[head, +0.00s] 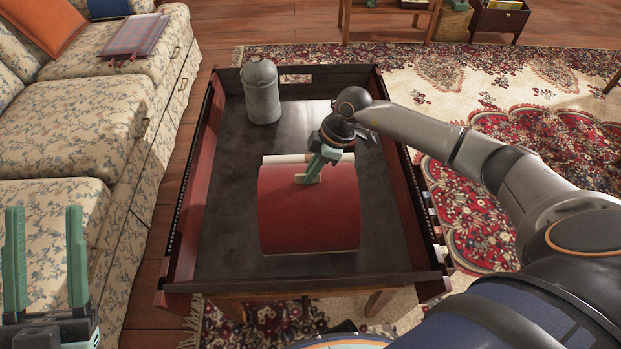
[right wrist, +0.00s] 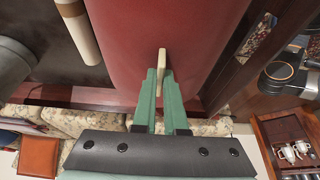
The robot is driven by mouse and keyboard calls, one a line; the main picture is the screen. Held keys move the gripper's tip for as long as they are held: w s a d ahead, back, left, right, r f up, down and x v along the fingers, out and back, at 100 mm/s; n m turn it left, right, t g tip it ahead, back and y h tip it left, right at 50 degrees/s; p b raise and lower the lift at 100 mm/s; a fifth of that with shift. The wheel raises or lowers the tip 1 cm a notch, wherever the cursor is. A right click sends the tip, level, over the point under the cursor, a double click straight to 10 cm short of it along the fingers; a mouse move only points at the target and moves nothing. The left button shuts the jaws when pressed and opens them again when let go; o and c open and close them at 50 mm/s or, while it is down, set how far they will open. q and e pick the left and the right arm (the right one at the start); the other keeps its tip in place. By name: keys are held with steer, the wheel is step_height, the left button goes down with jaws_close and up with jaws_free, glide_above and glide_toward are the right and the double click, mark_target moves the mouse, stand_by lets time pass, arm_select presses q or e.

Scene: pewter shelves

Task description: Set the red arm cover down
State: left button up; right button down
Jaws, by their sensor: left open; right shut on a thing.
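The red arm cover (head: 310,212), a wide curved red piece with a pale lower edge, is over the middle of the dark tray-topped table (head: 230,245). I cannot tell whether it rests on the table or hangs just above it. My right gripper (head: 309,177) comes down from above and is shut on a small pale tab on top of the cover. The right wrist view shows the green fingers (right wrist: 162,75) around this tab, with the red surface (right wrist: 125,45) beyond. My left gripper (head: 45,210) is open and empty at the lower left, beside the sofa.
A grey metal can (head: 261,92) stands at the table's back left. A pale roll (head: 284,158) lies just behind the cover. Raised dark red sides (head: 198,160) border the tabletop. A floral sofa (head: 70,125) is close on the left. Bare tabletop shows left of the cover.

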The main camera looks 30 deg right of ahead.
steer(key=shift+f, duration=0.85)
arm_select(q)
steer(key=s+r+m+h, duration=0.2)
steer(key=r+h, duration=0.1)
steer(key=shift+s+d+m+h, duration=0.2)
steer(key=shift+s+m+h, duration=0.1)
steer(key=shift+s+m, duration=0.1)
arm_select(e)
steer(key=c, duration=1)
jaws_free()
steer(key=shift+f, duration=0.1)
